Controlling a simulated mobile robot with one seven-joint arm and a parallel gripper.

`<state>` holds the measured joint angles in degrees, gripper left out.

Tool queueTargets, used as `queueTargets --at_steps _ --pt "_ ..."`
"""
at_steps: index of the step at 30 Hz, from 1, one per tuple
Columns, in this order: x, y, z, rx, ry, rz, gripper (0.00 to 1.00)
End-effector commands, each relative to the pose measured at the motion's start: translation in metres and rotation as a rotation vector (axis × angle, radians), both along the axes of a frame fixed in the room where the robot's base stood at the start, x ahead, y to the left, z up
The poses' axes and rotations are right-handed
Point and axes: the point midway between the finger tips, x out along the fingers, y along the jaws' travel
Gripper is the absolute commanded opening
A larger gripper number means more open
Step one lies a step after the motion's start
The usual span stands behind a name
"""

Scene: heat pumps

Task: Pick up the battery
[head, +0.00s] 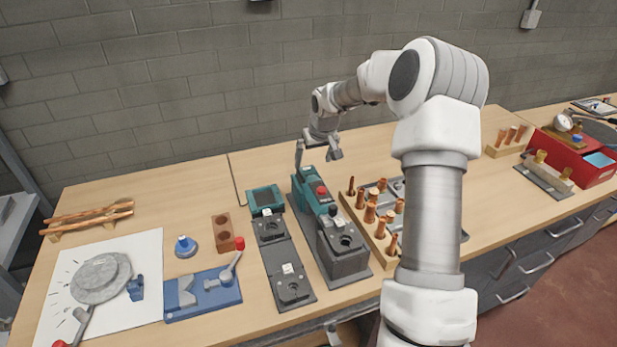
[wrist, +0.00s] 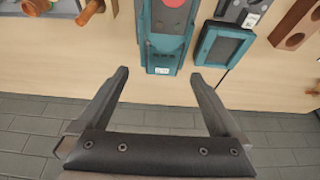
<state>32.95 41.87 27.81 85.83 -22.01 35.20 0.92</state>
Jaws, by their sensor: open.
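A teal and grey press tool (head: 312,190) with a red button lies lengthwise on the bench, its teal end toward the wall. That end block (wrist: 163,52), with a small white label, may be the battery; I cannot tell it apart from the tool body for certain. My gripper (head: 318,157) is above the wall end of the tool. In the wrist view my gripper (wrist: 160,76) is open and empty, its fingers apart to either side of the teal end. Whether the fingers reach down to its height is unclear.
A small teal-framed device (head: 265,199) stands close to the left of the tool. A wooden holder with several copper fittings (head: 371,213) is close on its right. A blue vise-like fixture (head: 203,293) sits front left. The grey block wall (head: 200,90) stands behind the bench.

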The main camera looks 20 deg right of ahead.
Motion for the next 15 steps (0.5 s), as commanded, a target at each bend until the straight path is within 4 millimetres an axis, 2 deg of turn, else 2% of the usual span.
queueTargets --at_steps 3,11,15 --pt "0.006 0.0 -0.013 0.0 0.001 0.0 1.0" --pt "0.012 0.003 -0.028 0.001 0.002 0.001 1.0" --pt "0.02 0.006 -0.046 0.001 0.002 0.001 1.0"
